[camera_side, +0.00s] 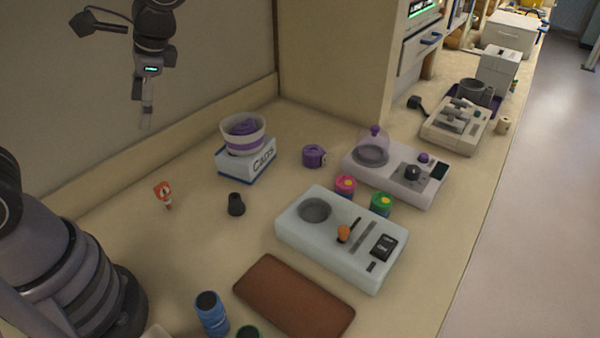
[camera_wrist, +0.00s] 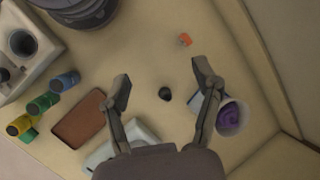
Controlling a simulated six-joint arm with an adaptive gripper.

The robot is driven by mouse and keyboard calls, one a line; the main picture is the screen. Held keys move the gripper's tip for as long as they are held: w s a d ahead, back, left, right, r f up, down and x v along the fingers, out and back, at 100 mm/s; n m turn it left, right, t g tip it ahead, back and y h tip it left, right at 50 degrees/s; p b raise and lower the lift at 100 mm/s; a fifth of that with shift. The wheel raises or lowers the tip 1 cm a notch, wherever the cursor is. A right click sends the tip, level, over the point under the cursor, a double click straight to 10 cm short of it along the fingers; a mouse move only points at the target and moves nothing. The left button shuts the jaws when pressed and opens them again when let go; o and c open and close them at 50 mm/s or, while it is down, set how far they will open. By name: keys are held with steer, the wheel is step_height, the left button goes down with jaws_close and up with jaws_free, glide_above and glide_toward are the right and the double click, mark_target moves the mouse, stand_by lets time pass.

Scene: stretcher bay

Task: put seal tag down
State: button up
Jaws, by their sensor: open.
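The seal tag appears to be the small orange-red and white piece (camera_side: 163,193) on the counter at the left in the side view. It shows as a small orange spot at the top of the wrist view (camera_wrist: 185,40). My gripper (camera_side: 147,118) is high above the counter near the back wall, pointing down. In the wrist view its fingers (camera_wrist: 162,82) are spread wide with nothing between them. The tag is well below the gripper and apart from it.
A dark cup-like piece (camera_side: 236,204) stands right of the tag. A white-purple bowl (camera_side: 241,146) sits on a labelled box (camera_side: 246,162). A pale device (camera_side: 302,235), a brown pad (camera_side: 292,296) and a blue bottle (camera_side: 211,314) are nearer. Bare counter surrounds the tag.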

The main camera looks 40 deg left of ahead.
steer(key=s+r+n+t+h, duration=0.4)
steer(key=s+r+t, duration=0.4)
steer(key=r, duration=0.1)
steer(key=shift+s+d, duration=0.2)
